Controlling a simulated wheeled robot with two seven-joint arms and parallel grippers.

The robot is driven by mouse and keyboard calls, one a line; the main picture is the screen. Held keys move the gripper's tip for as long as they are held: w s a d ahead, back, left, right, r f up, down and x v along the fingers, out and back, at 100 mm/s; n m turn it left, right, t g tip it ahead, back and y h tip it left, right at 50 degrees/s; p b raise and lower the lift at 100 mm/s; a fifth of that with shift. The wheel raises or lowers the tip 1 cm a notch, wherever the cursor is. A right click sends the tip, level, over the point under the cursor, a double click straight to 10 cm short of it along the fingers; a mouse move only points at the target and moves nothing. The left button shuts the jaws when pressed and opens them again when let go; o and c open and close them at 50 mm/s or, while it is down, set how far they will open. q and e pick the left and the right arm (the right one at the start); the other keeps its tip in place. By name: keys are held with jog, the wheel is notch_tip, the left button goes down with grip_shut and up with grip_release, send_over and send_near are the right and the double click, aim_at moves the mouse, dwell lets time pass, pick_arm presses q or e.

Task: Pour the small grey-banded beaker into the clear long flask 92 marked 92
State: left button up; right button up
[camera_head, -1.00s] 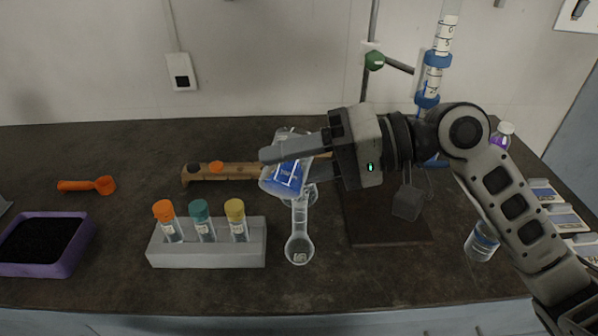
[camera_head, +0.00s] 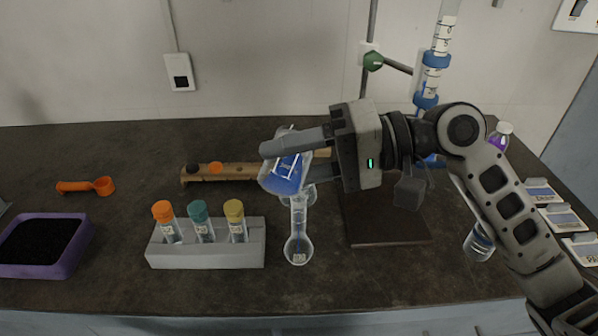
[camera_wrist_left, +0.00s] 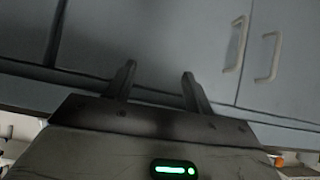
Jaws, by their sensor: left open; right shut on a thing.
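My right gripper (camera_head: 290,163) is shut on a clear beaker (camera_head: 284,183) holding blue liquid, above the table. The beaker is strongly tilted; its grey band cannot be made out. The clear long-necked flask (camera_head: 299,248) stands upright on the table just below it, its neck under the beaker's lower end. A thin blue line runs down inside the flask's neck. The flask has a small label, too small to read surely. My left gripper (camera_wrist_left: 160,82) is open and empty in the left wrist view, facing grey cabinet doors; it is not in the head view.
A grey rack (camera_head: 205,256) with orange-, teal- and yellow-capped tubes stands left of the flask. A wooden block (camera_head: 240,172) lies behind. A burette stand's dark base (camera_head: 388,232) is right of the flask. A purple tray (camera_head: 73,252) and orange scoop (camera_head: 88,186) are far left.

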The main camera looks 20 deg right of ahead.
pick_arm(q)
jog(key=shift+w+d+r+p, duration=0.15)
jog(key=shift+p, duration=0.2)
pick_arm(e)
jog(key=shift+w+d+f+m+y, duration=0.1)
jog(key=shift+f+m+y, duration=0.25)
jog(key=shift+m, duration=0.15)
dwell(1.4)
dwell(0.8)
pick_arm(q)
jog(key=shift+w+r+p, duration=0.1)
jog(key=shift+r+p, duration=0.35)
jog(key=shift+p, duration=0.45)
pick_arm(e)
jog(key=shift+w+d+r+m+y, duration=0.15)
jog(key=shift+r+m+y, duration=0.15)
jog(key=shift+m, duration=0.4)
